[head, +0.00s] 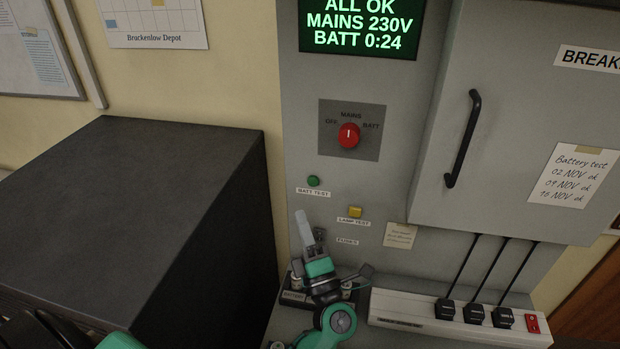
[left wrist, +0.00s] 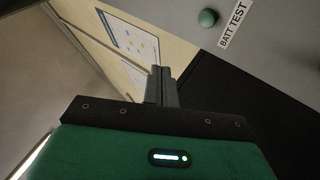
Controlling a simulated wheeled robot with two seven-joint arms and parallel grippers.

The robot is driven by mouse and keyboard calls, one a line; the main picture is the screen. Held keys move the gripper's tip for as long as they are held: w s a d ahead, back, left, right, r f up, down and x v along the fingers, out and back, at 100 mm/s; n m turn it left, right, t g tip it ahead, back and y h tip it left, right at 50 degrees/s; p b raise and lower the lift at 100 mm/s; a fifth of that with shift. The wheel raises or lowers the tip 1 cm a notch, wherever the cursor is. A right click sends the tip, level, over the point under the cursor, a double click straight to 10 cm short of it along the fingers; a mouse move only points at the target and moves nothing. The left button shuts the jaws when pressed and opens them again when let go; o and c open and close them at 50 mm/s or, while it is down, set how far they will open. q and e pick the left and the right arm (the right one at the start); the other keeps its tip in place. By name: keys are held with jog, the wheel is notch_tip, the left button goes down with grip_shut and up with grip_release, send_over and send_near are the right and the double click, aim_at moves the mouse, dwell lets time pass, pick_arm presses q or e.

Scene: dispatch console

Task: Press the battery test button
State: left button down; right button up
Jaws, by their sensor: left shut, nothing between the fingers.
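The green battery test button (head: 313,181) sits on the grey panel, with a "BATT TEST" label (head: 313,192) just below it. In the left wrist view the round green button (left wrist: 208,17) shows at the upper right, beside its label (left wrist: 235,25). My left gripper (head: 303,222) is below the button in the head view, fingers together and pointing up. Its shut, empty fingers (left wrist: 162,84) show in the left wrist view, apart from the button in the picture. My right gripper is not in view.
A yellow lamp test button (head: 355,212) is to the lower right. A red rotary knob (head: 348,135) and a green-text display (head: 361,27) are above. A dark box (head: 150,190) stands at left. A cabinet door with a black handle (head: 462,138) and a power strip (head: 400,308) are at right.

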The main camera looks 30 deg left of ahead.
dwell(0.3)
pick_arm(q)
jog(key=b, duration=0.1)
send_near(313, 181)
jog(key=w+a+r, duration=0.1)
jog(key=a+r, duration=0.3)
jog(key=a, duration=0.1)
jog(key=shift+w+d, duration=0.2)
jog(key=shift+w, duration=0.15)
jog(key=shift+r, duration=0.1)
dwell(1.0)
jog(key=shift+w, duration=0.15)
dwell(0.4)
jog(key=shift+w+a+b, duration=0.1)
jog(key=shift+w+b, duration=0.15)
jog(key=shift+b, duration=0.05)
